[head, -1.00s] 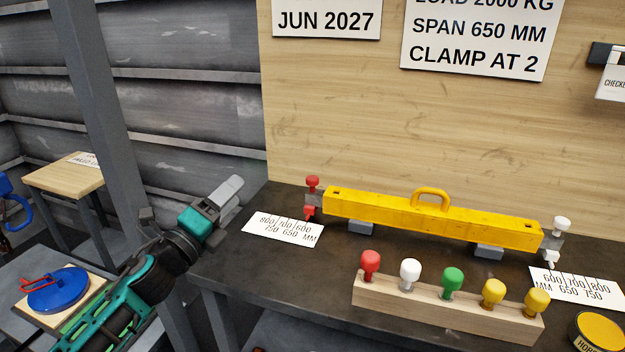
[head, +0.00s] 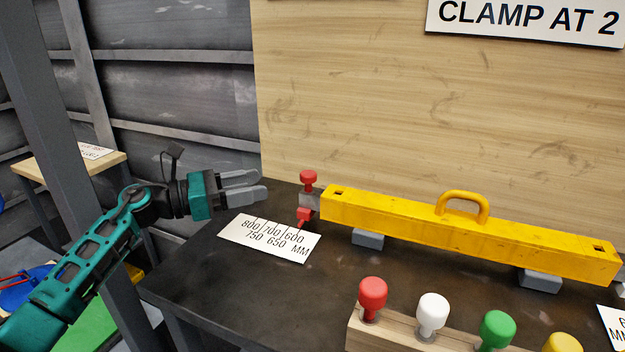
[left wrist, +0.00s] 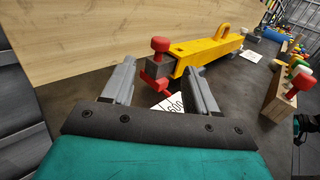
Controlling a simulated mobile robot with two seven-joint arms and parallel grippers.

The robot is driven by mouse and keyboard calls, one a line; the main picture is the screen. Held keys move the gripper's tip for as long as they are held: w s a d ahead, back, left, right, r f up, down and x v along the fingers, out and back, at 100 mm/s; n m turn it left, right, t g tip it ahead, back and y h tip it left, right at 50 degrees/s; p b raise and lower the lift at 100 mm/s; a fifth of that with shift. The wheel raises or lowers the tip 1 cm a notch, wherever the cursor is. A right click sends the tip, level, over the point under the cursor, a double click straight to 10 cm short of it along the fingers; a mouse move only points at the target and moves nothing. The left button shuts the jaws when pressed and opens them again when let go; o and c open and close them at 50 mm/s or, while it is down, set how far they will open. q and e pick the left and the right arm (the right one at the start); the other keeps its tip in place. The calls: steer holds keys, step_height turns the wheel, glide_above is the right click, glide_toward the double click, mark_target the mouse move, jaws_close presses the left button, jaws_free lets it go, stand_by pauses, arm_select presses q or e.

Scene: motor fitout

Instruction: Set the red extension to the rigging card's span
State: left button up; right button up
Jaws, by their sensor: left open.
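The yellow beam (head: 450,228) lies on two grey blocks on the dark bench. The red extension at its left end shows a red knob (head: 308,179), a short grey bar (head: 309,201) and a red pointer (head: 304,216) by the 600 end of the span scale card (head: 268,238). The red knob also shows in the left wrist view (left wrist: 160,46). My left gripper (head: 264,184) is open and empty, left of the red knob and apart from it, fingers pointing toward it. The rigging card (head: 530,18) shows only "CLAMP AT 2". My right gripper is not clearly in view.
A wooden rack (head: 392,330) with red, white, green and yellow knobs stands at the bench front. A second scale card (head: 614,326) is cut off at the right edge. The wooden back panel (head: 350,100) rises behind the beam. Bench between beam and rack is clear.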

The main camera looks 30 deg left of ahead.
mark_target(308, 173)
arm_select(q)
steer(key=p+x, duration=0.1)
steer(key=x, duration=1.1)
steer(key=shift+r, duration=0.1)
steer(key=shift+c, duration=0.4)
jaws_close()
